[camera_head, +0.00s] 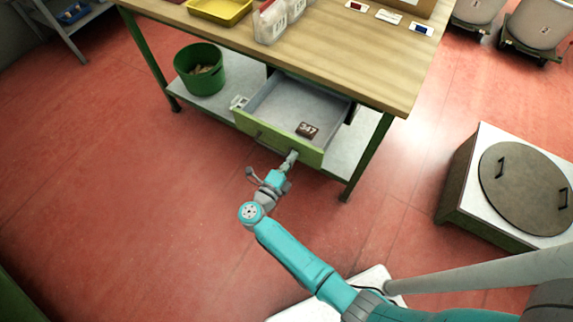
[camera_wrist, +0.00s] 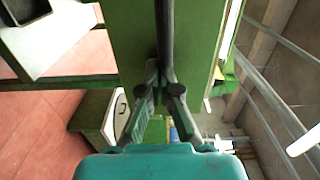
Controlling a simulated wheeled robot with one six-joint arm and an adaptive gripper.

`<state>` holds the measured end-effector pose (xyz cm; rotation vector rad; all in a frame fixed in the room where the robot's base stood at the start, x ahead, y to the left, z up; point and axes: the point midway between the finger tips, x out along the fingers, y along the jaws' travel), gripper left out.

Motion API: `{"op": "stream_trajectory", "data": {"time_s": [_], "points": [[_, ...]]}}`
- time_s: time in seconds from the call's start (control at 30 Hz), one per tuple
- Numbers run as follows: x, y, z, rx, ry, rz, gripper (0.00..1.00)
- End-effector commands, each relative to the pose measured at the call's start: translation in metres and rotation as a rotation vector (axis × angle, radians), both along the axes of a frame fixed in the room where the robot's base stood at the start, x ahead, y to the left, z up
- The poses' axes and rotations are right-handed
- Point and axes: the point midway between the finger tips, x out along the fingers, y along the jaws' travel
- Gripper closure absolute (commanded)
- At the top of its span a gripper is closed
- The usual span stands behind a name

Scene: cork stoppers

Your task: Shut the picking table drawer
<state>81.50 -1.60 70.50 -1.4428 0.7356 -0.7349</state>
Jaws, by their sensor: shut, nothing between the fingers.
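The picking table (camera_head: 330,50) has a wooden top and green legs. Its drawer (camera_head: 272,143) is open below the top, with a green front and a grey inside.
A green bucket (camera_head: 200,72) stands on the lower shelf at left. A yellow tray (camera_head: 220,10) and clear containers (camera_head: 270,22) are on the tabletop. A box with a round lid (camera_head: 522,180) stands at right. The red floor at left is clear.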

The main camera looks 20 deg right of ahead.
Motion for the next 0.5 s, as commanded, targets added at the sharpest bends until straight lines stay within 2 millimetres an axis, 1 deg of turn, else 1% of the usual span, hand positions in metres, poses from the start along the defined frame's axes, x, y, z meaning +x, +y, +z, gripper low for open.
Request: {"op": "stream_trajectory", "data": {"time_s": [0.5], "points": [[0.0031, -0.0043, 0.0001, 0.000, 0.000, -0.001, 1.00]]}}
